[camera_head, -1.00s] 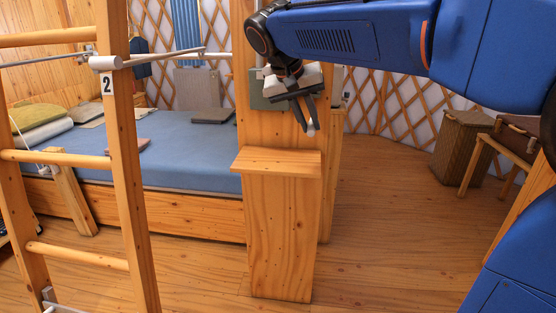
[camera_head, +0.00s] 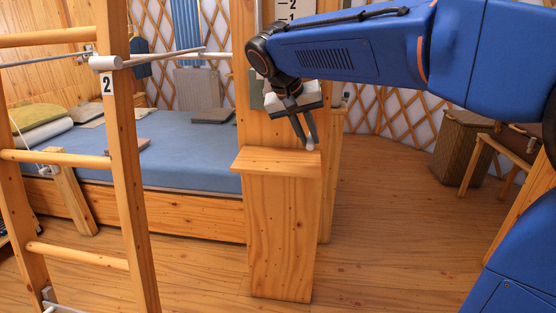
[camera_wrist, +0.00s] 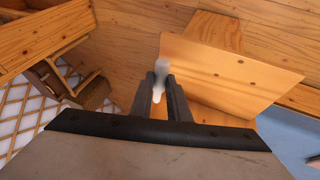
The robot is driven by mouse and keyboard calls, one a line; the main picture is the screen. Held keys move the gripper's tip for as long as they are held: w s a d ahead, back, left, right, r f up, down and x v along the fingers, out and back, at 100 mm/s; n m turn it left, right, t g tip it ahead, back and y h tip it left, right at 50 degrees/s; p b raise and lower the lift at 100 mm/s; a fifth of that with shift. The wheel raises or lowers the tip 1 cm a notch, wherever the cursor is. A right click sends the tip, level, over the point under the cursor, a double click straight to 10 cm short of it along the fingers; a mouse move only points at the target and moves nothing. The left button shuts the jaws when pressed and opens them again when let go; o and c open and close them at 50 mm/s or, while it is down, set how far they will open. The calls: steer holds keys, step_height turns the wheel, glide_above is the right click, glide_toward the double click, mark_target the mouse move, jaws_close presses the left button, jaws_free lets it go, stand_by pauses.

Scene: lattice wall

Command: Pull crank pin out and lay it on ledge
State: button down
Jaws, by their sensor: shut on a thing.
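My gripper (camera_head: 308,140) is shut on the crank pin (camera_wrist: 160,76), a small pale grey-white peg. It stands out between the fingertips in the wrist view, and its pale end (camera_head: 311,147) shows below the fingers in the head view. The fingers point down, in front of the wooden post. The ledge (camera_head: 262,160) is a flat wooden board on top of a short upright wooden box. In the wrist view the ledge (camera_wrist: 235,78) lies right of the pin. The pin appears just above the ledge's right part, apart from it.
The tall post (camera_head: 252,125) rises behind the ledge, with a grey-green plate partly hidden by my gripper. A wooden ladder (camera_head: 123,160) marked 2, with a white cylinder (camera_head: 104,62) on a rod, stands left. A blue bed (camera_head: 185,145) lies behind. The ledge top looks bare.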

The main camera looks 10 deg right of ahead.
steer(key=shift+f, duration=3.2)
steer(key=c, duration=1.6)
jaws_free()
steer(key=shift+f, duration=0.1)
steer(key=shift+s+a, duration=0.1)
steer(key=shift+o, duration=0.6)
steer(key=shift+r, duration=0.25)
steer(key=o, duration=0.5)
steer(key=shift+a+r, duration=0.2)
steer(key=shift+r, duration=0.15)
steer(key=shift+d+r+v, duration=0.1)
steer(key=shift+d+v, duration=0.05)
steer(key=shift+v, duration=0.8)
steer(key=shift+d+r+v, duration=0.1)
steer(key=shift+d+v, duration=0.05)
steer(key=shift+v, duration=0.8)
steer(key=shift+d+r+v, duration=0.1)
steer(key=shift+d+v, duration=0.05)
steer(key=shift+v, duration=0.75)
